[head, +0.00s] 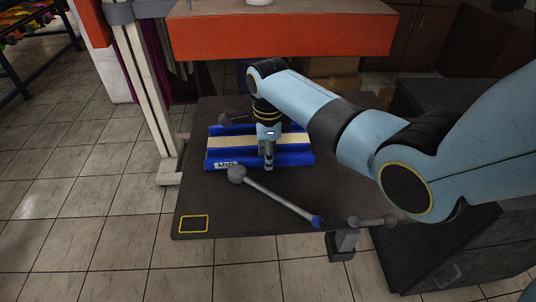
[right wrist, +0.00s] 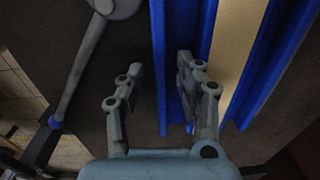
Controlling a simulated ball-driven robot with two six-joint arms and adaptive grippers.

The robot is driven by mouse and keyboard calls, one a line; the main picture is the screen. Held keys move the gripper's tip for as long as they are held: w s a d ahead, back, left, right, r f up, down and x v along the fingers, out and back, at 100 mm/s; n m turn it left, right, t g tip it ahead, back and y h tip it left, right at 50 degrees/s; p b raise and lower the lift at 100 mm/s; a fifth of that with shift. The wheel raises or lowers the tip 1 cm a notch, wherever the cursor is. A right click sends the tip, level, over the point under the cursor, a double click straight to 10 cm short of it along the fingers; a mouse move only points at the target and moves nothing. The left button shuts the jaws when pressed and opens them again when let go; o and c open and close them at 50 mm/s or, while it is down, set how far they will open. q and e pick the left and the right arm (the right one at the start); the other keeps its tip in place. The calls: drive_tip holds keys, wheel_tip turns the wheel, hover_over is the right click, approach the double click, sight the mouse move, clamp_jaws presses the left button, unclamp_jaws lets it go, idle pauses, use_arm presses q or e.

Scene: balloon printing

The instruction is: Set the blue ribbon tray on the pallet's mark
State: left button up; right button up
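The blue ribbon tray (head: 222,165) lies on the dark pallet surface (head: 225,215). It has raised blue ridges, a cream band along it and a white label at its near left. A small yellow-outlined rectangle (head: 194,223) marks the near left corner of the dark surface; nothing covers it. My right gripper (head: 268,163) points down at the tray's near side. In the right wrist view its fingers (right wrist: 157,75) are apart, with the tray's blue edge (right wrist: 158,50) seen between them. Contact cannot be told. My left gripper is not in view.
A grey rod with a ball end (head: 275,193) and a blue tip lies in front of the tray. A grey fixture (head: 344,240) stands at the front right edge. An orange-fronted shelf (head: 280,36) overhangs the back; a white post (head: 140,85) stands left.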

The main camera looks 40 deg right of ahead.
wheel_tip(320, 180, up, 12)
drive_tip(key=p, duration=0.1)
drive_tip(key=shift+s+f, duration=0.15)
drive_tip(key=shift+s, duration=0.05)
drive_tip(key=shift+a, duration=0.15)
idle(0.4)
